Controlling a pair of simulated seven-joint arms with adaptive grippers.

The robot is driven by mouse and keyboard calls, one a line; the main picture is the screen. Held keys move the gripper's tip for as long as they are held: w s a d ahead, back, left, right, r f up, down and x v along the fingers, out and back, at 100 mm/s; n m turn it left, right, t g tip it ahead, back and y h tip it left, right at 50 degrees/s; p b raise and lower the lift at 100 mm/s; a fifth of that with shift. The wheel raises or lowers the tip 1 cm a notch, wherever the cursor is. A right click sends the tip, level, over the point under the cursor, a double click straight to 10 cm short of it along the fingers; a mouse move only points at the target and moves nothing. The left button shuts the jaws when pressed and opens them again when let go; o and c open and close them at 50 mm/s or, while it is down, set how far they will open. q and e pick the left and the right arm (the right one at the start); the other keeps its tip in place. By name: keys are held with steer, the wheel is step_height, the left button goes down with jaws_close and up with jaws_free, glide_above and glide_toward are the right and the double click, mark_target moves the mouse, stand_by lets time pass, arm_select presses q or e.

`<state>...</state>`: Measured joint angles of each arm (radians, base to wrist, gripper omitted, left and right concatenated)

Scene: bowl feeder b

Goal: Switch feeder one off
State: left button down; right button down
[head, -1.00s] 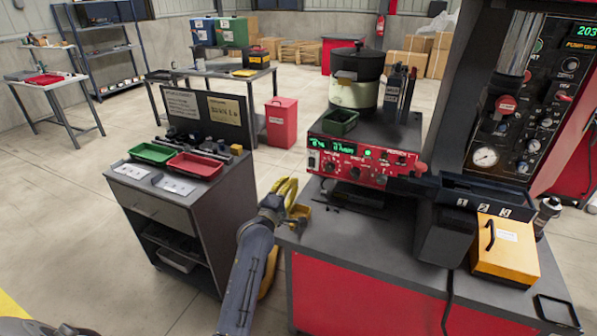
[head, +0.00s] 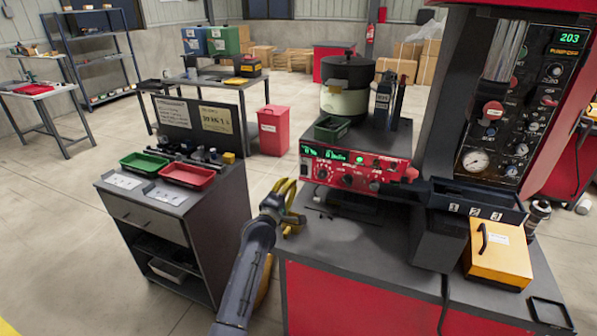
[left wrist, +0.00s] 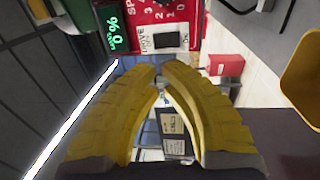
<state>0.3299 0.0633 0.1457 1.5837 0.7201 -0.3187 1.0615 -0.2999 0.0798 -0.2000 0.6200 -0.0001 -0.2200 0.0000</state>
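The bowl feeder (head: 345,103) stands on the bench with a black lid and a pale lower part. Below it is the red control panel (head: 352,172), with green lit displays, a green light and knobs. In the left wrist view the panel (left wrist: 128,14) appears turned on its side at the top. A black rocker switch (left wrist: 171,40) sits on a white plate just beyond my fingertips. My left gripper (head: 296,219) is low and left of the panel. In the left wrist view its yellow fingers (left wrist: 160,68) come together at the tips, empty and apart from the switch. My right gripper is not visible.
A numbered black chute (head: 475,202) and a yellow box (head: 497,262) are at the right of the bench. A green tray (head: 331,129) sits above the panel. A cart with green (head: 144,162) and red (head: 187,175) trays stands left, across a floor gap.

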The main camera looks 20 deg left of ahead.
mark_target(301, 167)
arm_select(q)
steer(key=w, duration=0.5)
steer(key=w+r, duration=0.1)
steer(key=w, duration=0.2)
steer(key=shift+d, duration=0.1)
